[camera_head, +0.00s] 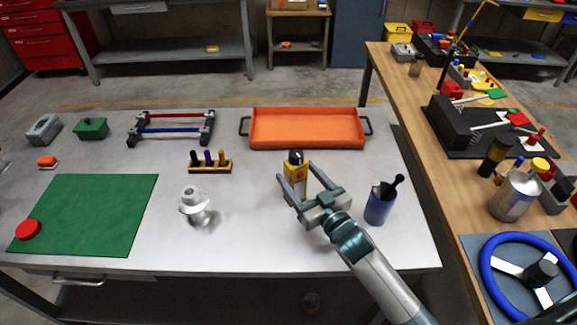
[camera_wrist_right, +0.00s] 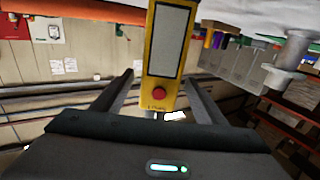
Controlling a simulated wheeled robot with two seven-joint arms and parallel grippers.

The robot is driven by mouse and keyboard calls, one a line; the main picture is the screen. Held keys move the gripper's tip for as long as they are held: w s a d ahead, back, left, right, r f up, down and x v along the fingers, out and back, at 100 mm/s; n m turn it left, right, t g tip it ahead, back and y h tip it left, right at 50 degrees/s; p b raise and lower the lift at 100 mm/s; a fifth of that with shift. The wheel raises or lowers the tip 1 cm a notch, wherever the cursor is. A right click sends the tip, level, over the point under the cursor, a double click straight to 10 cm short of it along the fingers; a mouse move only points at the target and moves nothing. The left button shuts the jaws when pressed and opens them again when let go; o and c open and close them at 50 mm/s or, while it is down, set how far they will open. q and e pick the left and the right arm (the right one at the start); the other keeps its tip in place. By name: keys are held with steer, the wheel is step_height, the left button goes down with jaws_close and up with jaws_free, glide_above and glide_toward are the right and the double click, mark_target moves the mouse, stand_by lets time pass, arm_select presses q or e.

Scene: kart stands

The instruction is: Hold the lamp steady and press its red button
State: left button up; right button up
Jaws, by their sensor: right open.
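The lamp is a yellow upright block (camera_head: 295,178) with a dark top, standing on the grey table right of the middle. In the right wrist view the lamp (camera_wrist_right: 168,50) shows a pale panel with a red button (camera_wrist_right: 159,95) near its end. My right gripper (camera_head: 293,190) is open, with its fingers on either side of the lamp. In the wrist view the right gripper (camera_wrist_right: 157,95) shows gaps between both fingers and the lamp; contact is not visible. My left gripper is not in view.
An orange tray (camera_head: 310,145) lies behind the lamp. A blue cup (camera_head: 379,207) stands to its right. A marker holder (camera_head: 210,168) and a silver metal part (camera_head: 194,206) are to the left. A green mat (camera_head: 85,213) with a red disc (camera_head: 27,230) lies far left.

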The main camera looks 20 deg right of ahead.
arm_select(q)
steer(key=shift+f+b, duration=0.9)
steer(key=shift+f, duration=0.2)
arm_select(e)
steer(key=shift+x, duration=2.9)
steer(key=c, duration=1.4)
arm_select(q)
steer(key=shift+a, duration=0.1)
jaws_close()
